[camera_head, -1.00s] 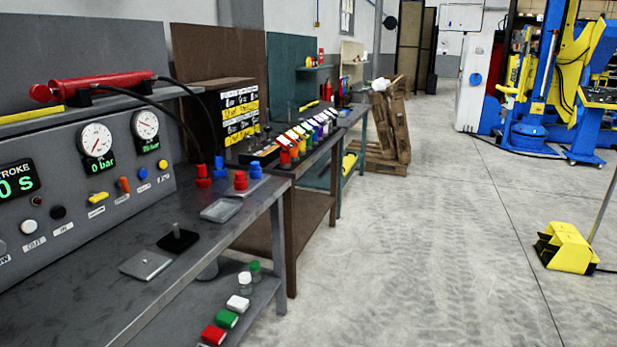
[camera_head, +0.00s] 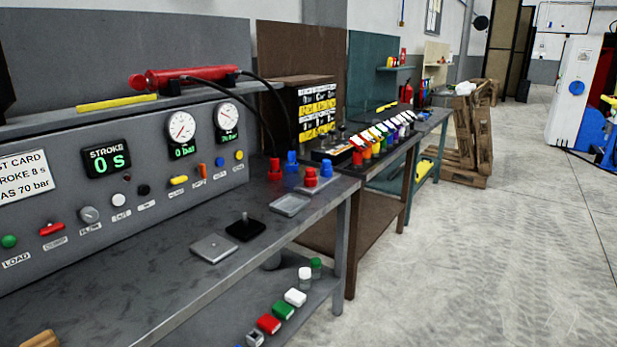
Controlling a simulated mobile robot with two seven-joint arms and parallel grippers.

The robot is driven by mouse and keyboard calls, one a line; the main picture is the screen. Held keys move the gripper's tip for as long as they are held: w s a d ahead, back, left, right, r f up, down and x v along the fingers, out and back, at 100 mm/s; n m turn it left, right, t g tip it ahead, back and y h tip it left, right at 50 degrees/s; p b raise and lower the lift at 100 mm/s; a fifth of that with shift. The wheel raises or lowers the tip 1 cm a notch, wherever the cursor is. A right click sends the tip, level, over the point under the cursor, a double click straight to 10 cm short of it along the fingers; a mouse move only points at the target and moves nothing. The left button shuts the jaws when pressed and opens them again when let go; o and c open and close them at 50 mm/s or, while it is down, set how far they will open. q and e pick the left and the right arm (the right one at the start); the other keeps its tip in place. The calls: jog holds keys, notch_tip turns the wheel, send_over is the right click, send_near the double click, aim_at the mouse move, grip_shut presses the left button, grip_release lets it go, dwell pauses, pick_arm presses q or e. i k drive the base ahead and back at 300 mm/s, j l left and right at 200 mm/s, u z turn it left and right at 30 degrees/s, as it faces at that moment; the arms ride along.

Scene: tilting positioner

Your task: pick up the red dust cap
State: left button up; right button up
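Two red fittings stand on the far right end of the grey bench, and I cannot tell for sure which is the red dust cap. One red fitting (camera_head: 275,170) is at the back by the panel. The other, a wider red piece (camera_head: 311,177), stands nearer the bench's right edge. A blue fitting (camera_head: 292,161) stands beside the back one, and another blue piece (camera_head: 327,168) beside the front one. Neither of my grippers is in view.
A shallow grey tray (camera_head: 290,205), a black block with a pin (camera_head: 245,229) and a metal plate (camera_head: 213,248) lie on the bench (camera_head: 130,290). The gauge panel (camera_head: 60,215) stands behind. Several small items, including a red box (camera_head: 268,323), sit on the lower shelf. Open floor lies right.

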aim_at(310, 172)
jog(key=i+l+u, duration=0.1)
jog(key=u, duration=0.35)
jog(key=i+l+u, duration=0.2)
jog(key=u, duration=0.3)
jog(key=i+l+u, duration=0.25)
jog(key=l, duration=0.3)
jog(key=i+l+u, duration=0.15)
jog(key=l, duration=0.15)
jog(key=i+l, duration=0.15)
jog(key=l, duration=0.2)
jog(key=i+l+u, duration=0.1)
jog(key=l, duration=0.25)
jog(key=i+l, duration=0.1)
jog(key=l, duration=0.25)
jog(key=i+l, duration=0.15)
jog(key=l, duration=0.2)
jog(key=i+l+u, duration=0.1)
jog(key=l, duration=0.25)
